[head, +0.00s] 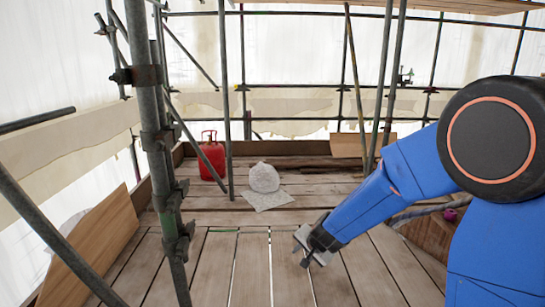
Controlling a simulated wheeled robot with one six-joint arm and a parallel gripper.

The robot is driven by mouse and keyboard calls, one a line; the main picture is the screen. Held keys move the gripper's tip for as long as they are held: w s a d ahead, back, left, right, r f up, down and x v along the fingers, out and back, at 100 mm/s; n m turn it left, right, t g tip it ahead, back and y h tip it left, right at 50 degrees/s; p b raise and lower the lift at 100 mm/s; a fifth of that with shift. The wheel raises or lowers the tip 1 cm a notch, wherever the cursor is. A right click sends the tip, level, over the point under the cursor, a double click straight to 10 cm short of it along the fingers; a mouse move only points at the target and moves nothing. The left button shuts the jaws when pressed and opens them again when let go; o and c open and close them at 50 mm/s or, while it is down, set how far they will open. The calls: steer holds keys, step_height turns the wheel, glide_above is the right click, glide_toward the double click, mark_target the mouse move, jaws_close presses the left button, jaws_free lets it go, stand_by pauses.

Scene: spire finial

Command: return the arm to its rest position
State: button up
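My blue arm reaches in from the right of the head view. My gripper (304,261) is at its end, low over the plank deck near the middle of the picture. It looks small and grey here, and I cannot make out whether its fingers are apart or together. No object shows in it. A pale grey stone ball (264,178) sits on a flat light slab (268,200) on the deck, beyond my gripper and to its left, apart from it.
A red can (213,160) stands behind the left poles. Scaffold poles (170,170) rise close on the left; others stand at the back right. A board (105,235) leans at the left. The front deck planks (240,265) are bare. Pale sheeting hangs behind.

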steer(key=s+d+r+n+y, duration=0.1)
steer(key=s+d+r+n, duration=0.2)
steer(key=s+r, duration=0.4)
steer(key=s+d+r+n, duration=0.2)
steer(key=s+d+r, duration=0.1)
steer(key=s+r, duration=0.4)
steer(key=s+d+n+h, duration=0.1)
steer(key=s+d, duration=0.3)
steer(key=s, duration=0.3)
steer(key=s+d+r+n+g+h, duration=0.1)
steer(key=s+d, duration=0.3)
steer(key=s, duration=0.4)
steer(key=s+d+r+n+g+h, duration=0.1)
steer(key=s+d, duration=0.4)
steer(key=s, duration=0.2)
steer(key=shift+s+r+h, duration=0.15)
steer(key=shift+r+h, duration=0.05)
steer(key=shift+h, duration=0.1)
